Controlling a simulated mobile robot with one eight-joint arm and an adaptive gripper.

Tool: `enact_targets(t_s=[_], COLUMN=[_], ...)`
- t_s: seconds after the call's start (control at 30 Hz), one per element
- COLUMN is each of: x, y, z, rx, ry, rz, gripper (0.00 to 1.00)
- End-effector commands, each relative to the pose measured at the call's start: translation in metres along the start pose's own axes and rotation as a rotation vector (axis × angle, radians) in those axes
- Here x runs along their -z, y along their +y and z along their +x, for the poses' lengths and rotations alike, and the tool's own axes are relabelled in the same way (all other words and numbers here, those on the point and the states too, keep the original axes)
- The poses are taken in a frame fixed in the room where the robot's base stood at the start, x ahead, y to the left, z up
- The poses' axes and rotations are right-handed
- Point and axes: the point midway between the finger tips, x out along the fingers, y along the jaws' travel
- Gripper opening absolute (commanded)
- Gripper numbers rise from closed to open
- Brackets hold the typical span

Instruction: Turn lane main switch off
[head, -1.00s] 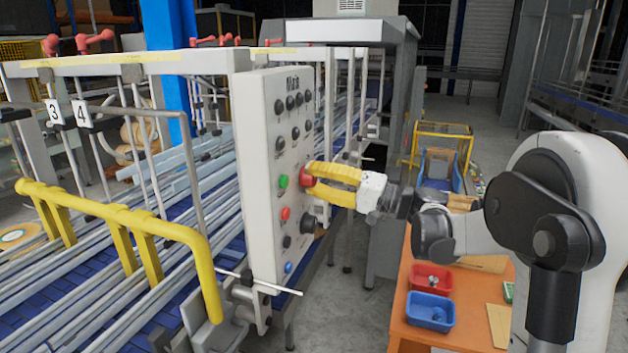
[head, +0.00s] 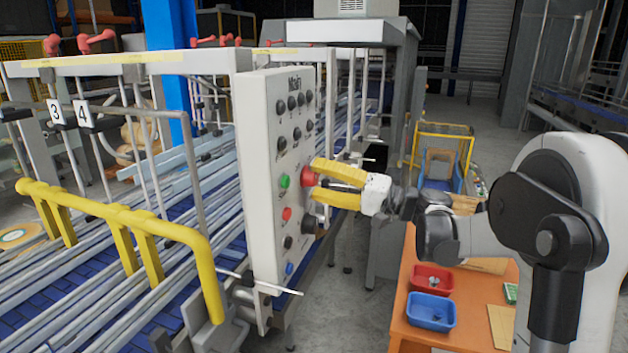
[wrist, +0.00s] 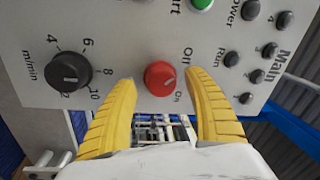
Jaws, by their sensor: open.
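A red rotary switch (wrist: 160,78) sits on the light panel, with small labels beside it that look like On and Off. It also shows in the head view (head: 308,177), partly behind my fingers. A thin mark runs across its face toward the lower right label in the wrist view. My gripper (head: 316,181) has two yellow fingers spread apart at the panel. In the wrist view my gripper (wrist: 162,80) has one finger on each side of the switch, with gaps. I cannot tell how far the fingertips are from the panel.
The panel (head: 262,190) labelled Main carries several black buttons, a green button (head: 284,181) and a black m/min dial (wrist: 69,71) close by. A yellow guard rail (head: 130,220) and conveyor lanes lie left. An orange table (head: 400,320) with bins stands below my arm.

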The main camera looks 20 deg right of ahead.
Motion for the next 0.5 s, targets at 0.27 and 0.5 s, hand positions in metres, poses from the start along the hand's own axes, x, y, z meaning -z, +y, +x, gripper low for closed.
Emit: enact_targets(t_s=[0.27, 0.5], x=[0.001, 0.000], y=[0.000, 0.000], z=[-0.059, -0.101], rx=[-0.002, -0.001], ry=[0.004, 0.002], rz=[0.000, -0.001], gripper=[0.60, 0.60])
